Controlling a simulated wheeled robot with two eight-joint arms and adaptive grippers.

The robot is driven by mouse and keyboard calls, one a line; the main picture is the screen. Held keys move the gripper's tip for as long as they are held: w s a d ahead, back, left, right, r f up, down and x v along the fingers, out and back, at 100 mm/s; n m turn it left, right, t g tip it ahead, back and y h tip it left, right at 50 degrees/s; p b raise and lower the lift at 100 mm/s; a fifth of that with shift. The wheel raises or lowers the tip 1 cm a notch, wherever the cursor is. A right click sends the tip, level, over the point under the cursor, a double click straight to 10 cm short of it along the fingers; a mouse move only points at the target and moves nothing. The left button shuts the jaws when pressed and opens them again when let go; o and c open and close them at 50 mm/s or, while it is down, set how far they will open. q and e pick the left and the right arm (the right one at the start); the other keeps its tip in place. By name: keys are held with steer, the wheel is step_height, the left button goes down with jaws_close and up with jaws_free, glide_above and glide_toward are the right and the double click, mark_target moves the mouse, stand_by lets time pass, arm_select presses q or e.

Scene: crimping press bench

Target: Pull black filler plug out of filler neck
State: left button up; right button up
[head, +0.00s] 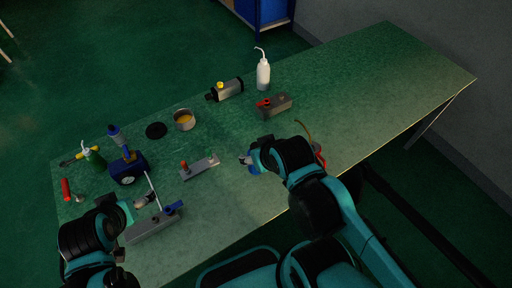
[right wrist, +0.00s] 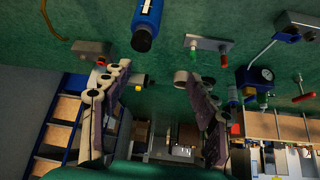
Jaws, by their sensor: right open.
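I cannot make out the black filler plug or its filler neck for certain. A grey pump-like box (head: 150,229) with a pale rod and a blue part lies at the near left in the head view. It also shows at the top right of the right wrist view (right wrist: 298,22). My left gripper (head: 130,210) is beside this box, and its fingers are too small to read. My right gripper (head: 247,160) is over the middle of the bench. In the right wrist view (right wrist: 160,90) its fingers are spread apart and empty. A blue cylinder with a black end (right wrist: 146,25) is beyond them.
A peg plate (head: 200,167), blue gauge unit (head: 128,168), tan-filled bowl (head: 184,120) and black disc (head: 156,131) lie on the bench. A yellow-capped grey unit (head: 229,89), white bottle (head: 263,74) and red-topped box (head: 277,105) are farther back. The bench's right is clear.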

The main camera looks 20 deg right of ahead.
steer(key=m+g+p, duration=0.3)
steer(key=m+g, duration=0.4)
steer(key=m, duration=0.8)
glide_above(256, 146)
steer(key=f, duration=0.4)
steer(key=shift+s+d+f, duration=0.1)
steer(key=shift+s, duration=0.15)
steer(key=shift+w+d+f+m, duration=0.1)
steer(key=shift+f+m, duration=0.2)
steer(key=shift+m, duration=0.2)
steer(key=shift+f, duration=1.3)
steer(key=f+b, duration=0.1)
steer(key=f, duration=0.1)
steer(key=f+b, duration=0.1)
steer(key=f, duration=0.2)
steer(key=shift+w+a+f+b, duration=0.15)
steer(key=shift+a+f+b, duration=0.15)
steer(key=shift+b, duration=0.1)
steer(key=shift+r, duration=0.1)
